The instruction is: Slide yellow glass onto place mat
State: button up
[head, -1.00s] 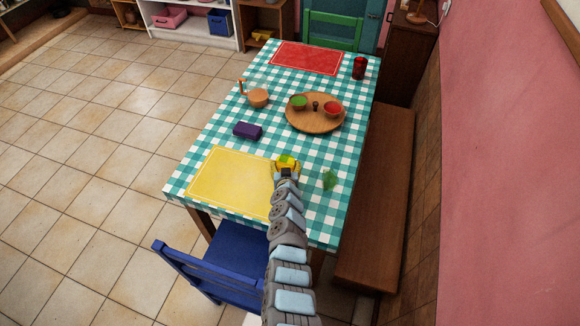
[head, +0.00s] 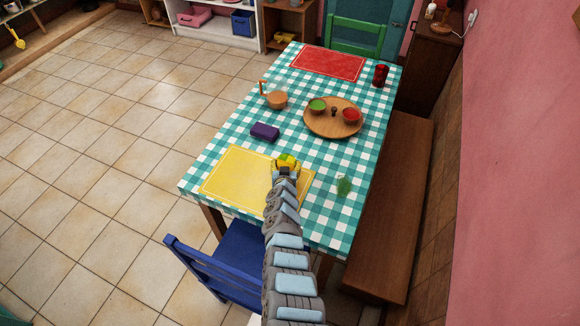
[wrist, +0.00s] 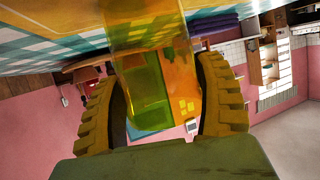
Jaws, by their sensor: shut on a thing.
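The yellow glass (head: 286,157) is see-through and sits between the fingers of my gripper (head: 286,169) at the far right part of the yellow place mat (head: 235,178). In the wrist view the glass (wrist: 148,88) fills the gap between both fingers of my gripper (wrist: 155,95), which is shut on it. The yellow mat (wrist: 40,15) spreads beside the glass base there. The glass overlaps the mat's far edge in the head view. I cannot tell whether its whole base is on the mat. My gripper hides part of the glass.

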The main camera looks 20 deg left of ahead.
jog(key=shift+a, duration=0.15)
jog(key=o, duration=1.3)
jog(key=shift+c, duration=0.2)
jog(key=shift+s+f, duration=0.15)
jog(key=shift+s, duration=0.05)
